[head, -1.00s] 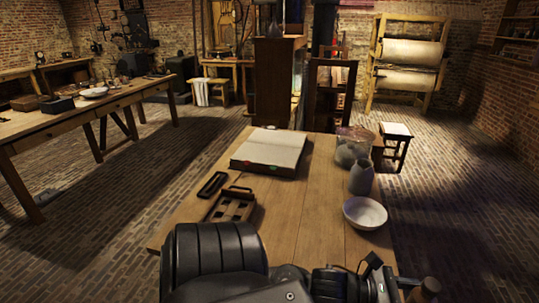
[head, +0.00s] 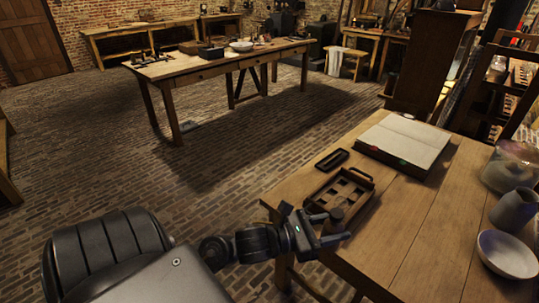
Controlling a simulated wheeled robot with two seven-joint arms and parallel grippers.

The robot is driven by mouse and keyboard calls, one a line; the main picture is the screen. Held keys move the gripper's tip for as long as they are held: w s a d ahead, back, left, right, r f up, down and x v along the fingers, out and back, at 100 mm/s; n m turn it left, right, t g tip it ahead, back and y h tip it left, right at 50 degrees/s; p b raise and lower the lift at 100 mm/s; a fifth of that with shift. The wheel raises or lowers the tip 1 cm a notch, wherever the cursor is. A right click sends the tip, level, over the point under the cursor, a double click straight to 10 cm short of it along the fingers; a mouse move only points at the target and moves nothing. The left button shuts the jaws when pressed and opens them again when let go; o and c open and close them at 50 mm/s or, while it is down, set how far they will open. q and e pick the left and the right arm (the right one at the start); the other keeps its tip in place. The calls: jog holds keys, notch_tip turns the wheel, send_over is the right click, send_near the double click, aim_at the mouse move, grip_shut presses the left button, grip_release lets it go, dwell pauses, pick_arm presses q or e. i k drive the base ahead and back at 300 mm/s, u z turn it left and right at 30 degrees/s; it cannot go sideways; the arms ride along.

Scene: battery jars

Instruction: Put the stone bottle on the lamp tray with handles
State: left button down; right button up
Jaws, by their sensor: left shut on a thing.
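The lamp tray (head: 324,199) is a brown wooden tray with compartments and raised handles, lying near the table's left edge. A small dark brown stone bottle (head: 336,215) is between the fingers of my left gripper (head: 334,231), which is shut on it. The bottle looks upright, at the near right corner of the tray. I cannot tell whether it is above the tray or just beside it. Its lower part is hidden by the fingers. My right gripper is out of view.
A dark oblong object (head: 332,160) lies behind the tray, and an open book (head: 405,142) beyond it. A glass jar (head: 510,168), a grey jug (head: 513,209) and a white bowl (head: 507,254) stand at the right. The wooden table (head: 415,235) is bare in the middle.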

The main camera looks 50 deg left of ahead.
aim_at(328, 197)
jog(key=u, duration=0.35)
jog(key=i, duration=1)
jog(key=u, duration=0.05)
